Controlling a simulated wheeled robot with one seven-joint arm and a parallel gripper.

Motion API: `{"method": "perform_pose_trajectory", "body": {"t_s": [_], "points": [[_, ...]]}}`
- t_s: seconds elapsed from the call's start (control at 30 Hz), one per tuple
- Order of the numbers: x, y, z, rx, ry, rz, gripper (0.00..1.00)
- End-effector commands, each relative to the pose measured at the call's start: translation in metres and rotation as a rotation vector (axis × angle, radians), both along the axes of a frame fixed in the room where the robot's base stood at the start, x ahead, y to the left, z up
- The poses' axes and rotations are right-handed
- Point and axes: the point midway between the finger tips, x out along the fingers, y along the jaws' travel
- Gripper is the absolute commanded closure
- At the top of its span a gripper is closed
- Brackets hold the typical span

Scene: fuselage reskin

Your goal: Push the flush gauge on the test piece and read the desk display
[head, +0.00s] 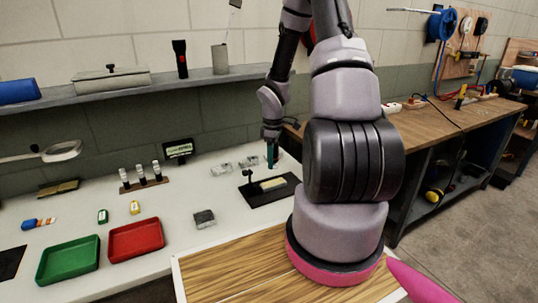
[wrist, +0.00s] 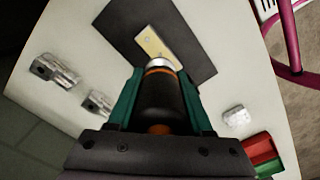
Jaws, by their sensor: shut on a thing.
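My gripper (wrist: 160,92) has teal fingers shut on the flush gauge (wrist: 163,100), a black cylinder with orange bands and a silver tip. In the wrist view the tip overlaps the near end of the test piece (wrist: 152,41), a small beige plate on a dark base (wrist: 118,22). I cannot tell whether the tip touches it. In the head view my gripper (head: 271,155) is just above the test piece (head: 273,184) on its black base (head: 262,197); the gauge is hardly visible there. The desk display (head: 178,149) stands tilted at the back of the bench, its reading too small to make out.
A red tray (head: 136,240) and a green tray (head: 68,260) lie at the bench's front left. A grey block (head: 204,218) lies left of the black base. Clear metal pieces (head: 221,169) lie behind it. A shelf (head: 200,78) runs along the wall above.

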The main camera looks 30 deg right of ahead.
Motion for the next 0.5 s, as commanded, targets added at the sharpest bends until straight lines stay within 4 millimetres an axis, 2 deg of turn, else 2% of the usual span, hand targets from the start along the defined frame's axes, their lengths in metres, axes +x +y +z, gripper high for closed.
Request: {"method": "perform_pose_trajectory", "body": {"t_s": [0.5], "points": [[-0.001,0.0,-0.046,0.001,0.002,0.0,1.0]]}}
